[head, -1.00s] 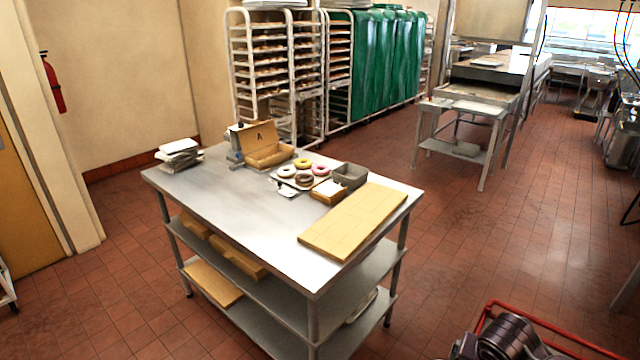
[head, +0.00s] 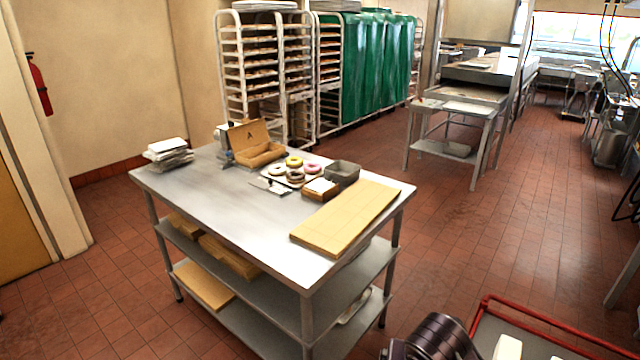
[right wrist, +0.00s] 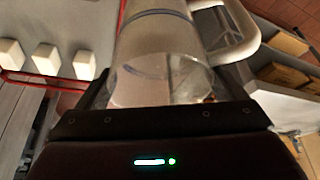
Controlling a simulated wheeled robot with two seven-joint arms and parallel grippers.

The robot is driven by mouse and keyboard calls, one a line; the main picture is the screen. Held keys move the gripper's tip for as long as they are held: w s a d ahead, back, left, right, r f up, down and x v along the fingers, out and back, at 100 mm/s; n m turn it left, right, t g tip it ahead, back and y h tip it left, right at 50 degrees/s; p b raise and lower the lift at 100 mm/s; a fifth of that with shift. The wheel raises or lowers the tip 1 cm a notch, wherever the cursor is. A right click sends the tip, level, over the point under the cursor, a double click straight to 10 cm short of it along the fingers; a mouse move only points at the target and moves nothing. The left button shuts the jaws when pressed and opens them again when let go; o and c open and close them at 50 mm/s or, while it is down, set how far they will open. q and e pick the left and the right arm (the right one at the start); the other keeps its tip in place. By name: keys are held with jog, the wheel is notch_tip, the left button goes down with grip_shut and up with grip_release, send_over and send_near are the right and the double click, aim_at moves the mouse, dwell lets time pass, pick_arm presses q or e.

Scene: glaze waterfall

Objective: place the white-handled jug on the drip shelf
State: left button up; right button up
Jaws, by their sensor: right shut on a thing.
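The jug (right wrist: 160,50) fills the upper middle of the right wrist view. Its body is clear or pale, with a dark band line and a white handle (right wrist: 245,35) on the right. My right gripper (right wrist: 158,92) is shut on the jug's body. In the head view only a dark ribbed part of my arm shows at the bottom edge; the jug and gripper are out of that view. My left gripper is in neither view. I cannot pick out a drip shelf in these frames.
A steel table (head: 215,205) holds a wooden board (head: 348,218), doughnuts (head: 293,163), a cardboard box (head: 255,145) and a grey bin (head: 343,172). A red-railed cart (head: 540,325) with white blocks (head: 508,347) is close at bottom right. Floor between table and cart is open.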

jog(key=s+a+n+b, duration=0.1)
jog(key=s+a, duration=0.2)
jog(key=a, duration=0.2)
jog(key=s+a+n+y+b, duration=0.1)
jog(key=s+a+n+b, duration=0.1)
jog(key=a, duration=0.3)
jog(key=shift+s+a, duration=0.4)
jog(key=shift+s, duration=0.05)
jog(key=shift+w+d+r, duration=0.1)
